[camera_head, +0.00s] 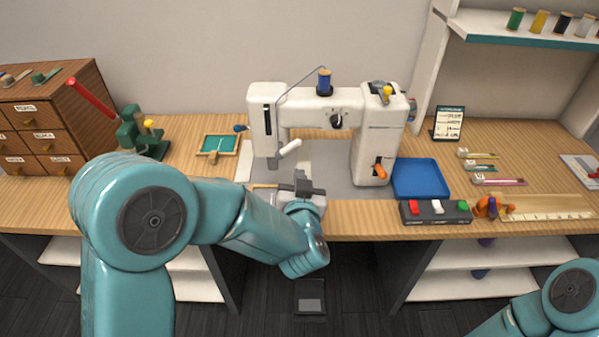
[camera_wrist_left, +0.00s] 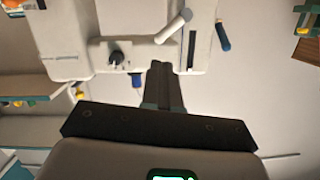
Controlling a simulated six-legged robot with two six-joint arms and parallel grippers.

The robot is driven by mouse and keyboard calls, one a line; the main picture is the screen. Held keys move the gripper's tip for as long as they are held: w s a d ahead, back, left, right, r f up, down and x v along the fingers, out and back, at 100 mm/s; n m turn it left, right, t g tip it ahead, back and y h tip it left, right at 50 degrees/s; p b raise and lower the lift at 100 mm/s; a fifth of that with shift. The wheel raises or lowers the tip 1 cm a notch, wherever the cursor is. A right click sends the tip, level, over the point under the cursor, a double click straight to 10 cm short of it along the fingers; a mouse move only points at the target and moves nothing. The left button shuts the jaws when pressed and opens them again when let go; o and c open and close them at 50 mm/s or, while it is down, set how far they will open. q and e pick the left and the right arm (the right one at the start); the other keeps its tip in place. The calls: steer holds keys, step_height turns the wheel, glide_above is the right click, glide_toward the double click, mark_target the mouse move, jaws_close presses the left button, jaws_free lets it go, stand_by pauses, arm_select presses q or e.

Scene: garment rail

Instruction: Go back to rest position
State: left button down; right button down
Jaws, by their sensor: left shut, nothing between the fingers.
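My left gripper (camera_head: 303,182) is in front of the white sewing machine (camera_head: 376,143), at the table's front edge, below the needle area. Its dark fingers are together with nothing between them. In the left wrist view the shut fingers (camera_wrist_left: 162,85) point at the sewing machine (camera_wrist_left: 125,45), which appears upside down. I cannot tell from these views whether the fingers touch the machine. My left arm reaches in from the left, bent over the table's front edge. Part of my right arm shows at the lower right; its gripper is out of frame.
A wooden drawer cabinet (camera_head: 92,105) and a green press with a red lever (camera_head: 139,136) stand at the left. A blue tray (camera_head: 420,179) and a switch box (camera_head: 436,220) lie right of the machine. A thread shelf (camera_head: 510,33) hangs above right.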

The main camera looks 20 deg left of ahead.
arm_select(q)
steer(key=s+f+g+h, duration=0.2)
steer(key=s+f+g, duration=0.1)
steer(key=f, duration=0.7)
steer(key=s+f+g+h, duration=0.2)
steer(key=s+f+h, duration=0.15)
steer(key=f, duration=0.55)
steer(key=s+d+f+g+h, duration=0.1)
steer(key=s+f+g, duration=0.3)
steer(key=s, duration=0.6)
steer(key=s+d+f+g+h, duration=0.1)
steer(key=s+f+g+h, duration=0.1)
steer(key=s+f+g, duration=0.3)
steer(key=s+f, duration=0.4)
steer(key=s, duration=0.2)
steer(key=shift+d+n+g, duration=0.15)
steer(key=shift+n+g, duration=0.15)
